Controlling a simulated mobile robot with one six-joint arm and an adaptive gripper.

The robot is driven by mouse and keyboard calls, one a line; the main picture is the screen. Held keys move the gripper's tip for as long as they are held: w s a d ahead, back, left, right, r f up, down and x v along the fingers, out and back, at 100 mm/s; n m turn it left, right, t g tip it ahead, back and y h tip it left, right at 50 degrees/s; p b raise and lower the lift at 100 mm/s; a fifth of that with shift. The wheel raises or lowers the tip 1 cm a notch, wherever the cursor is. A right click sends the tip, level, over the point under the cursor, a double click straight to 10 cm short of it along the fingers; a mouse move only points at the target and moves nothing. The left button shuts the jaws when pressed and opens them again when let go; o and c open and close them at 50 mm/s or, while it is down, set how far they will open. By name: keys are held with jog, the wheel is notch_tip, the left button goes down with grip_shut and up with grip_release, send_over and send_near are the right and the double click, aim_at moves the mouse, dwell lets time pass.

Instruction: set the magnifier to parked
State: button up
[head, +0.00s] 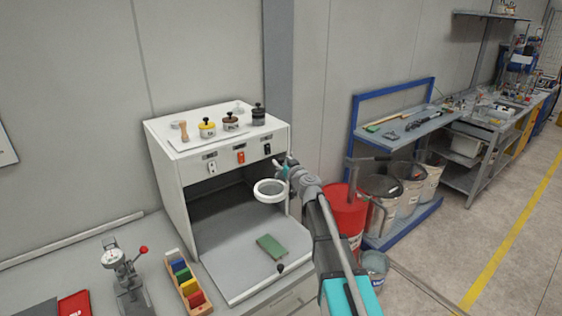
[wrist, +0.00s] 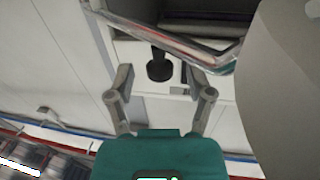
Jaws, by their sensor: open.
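The magnifier (head: 270,191) is a round lens in a pale ring. In the head view it hangs at the front right of the white cabinet (head: 166,190), above its open bay. My gripper (head: 284,166) is just above and to the right of the ring, in front of the cabinet's right edge. In the wrist view my gripper (wrist: 158,77) has its fingers spread with nothing held between them. A black knob-shaped part shows beyond the fingers there. The magnifier's mount and arm are largely hidden behind my arm in the head view.
Several pots and a wooden-handled tool stand on the cabinet top. A dial gauge (head: 115,262) and a rack of coloured cards (head: 187,284) stand at left. A red bin (head: 345,214) stands right of my arm.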

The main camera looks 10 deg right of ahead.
jog(key=shift+w+a, duration=0.25)
jog(key=shift+w, duration=0.35)
grip_shut()
